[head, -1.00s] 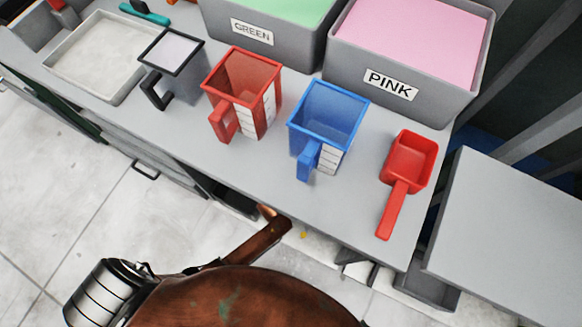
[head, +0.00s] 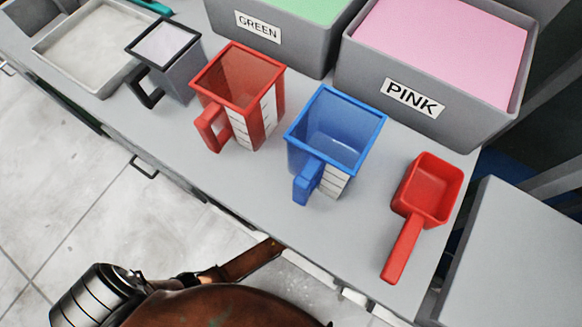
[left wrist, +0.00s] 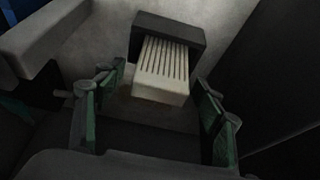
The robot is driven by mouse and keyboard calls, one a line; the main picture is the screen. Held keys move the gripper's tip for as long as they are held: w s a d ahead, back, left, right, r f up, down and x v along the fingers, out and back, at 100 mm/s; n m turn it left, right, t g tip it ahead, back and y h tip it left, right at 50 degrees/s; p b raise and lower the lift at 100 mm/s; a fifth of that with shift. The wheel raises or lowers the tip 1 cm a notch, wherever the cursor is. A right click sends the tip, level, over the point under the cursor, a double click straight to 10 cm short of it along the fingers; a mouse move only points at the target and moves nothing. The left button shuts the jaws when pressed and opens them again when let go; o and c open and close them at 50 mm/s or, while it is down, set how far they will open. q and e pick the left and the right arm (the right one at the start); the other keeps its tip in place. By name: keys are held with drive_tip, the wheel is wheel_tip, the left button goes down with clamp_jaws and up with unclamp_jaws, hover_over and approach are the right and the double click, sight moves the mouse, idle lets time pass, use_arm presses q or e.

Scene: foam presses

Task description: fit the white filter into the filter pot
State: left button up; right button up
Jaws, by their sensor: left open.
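A white ribbed block (left wrist: 162,78), which looks like the white filter, shows in the left wrist view. Its far end meets a dark box-shaped part (left wrist: 170,27); I cannot tell whether this is the filter pot or part of the filter. My left gripper (left wrist: 158,92) is open, its green-padded fingers apart on either side of the block's near end. I see no clear contact between fingers and block. The view is dim. Neither filter nor pot can be made out in the head view, and my right gripper is not in view.
The grey bench (head: 245,185) holds a red jug (head: 240,95), a blue jug (head: 335,135), a grey jug (head: 180,75), a red scoop (head: 430,190) and a pale tray (head: 45,52). GREEN (head: 305,45) and PINK (head: 400,125) bins stand behind. A grey surface (head: 515,260) lies right.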

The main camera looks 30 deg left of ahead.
use_arm(q)
drive_tip(key=shift+c, duration=0.5)
drive_tip(key=c, duration=1.2)
drive_tip(key=shift+r, duration=0.15)
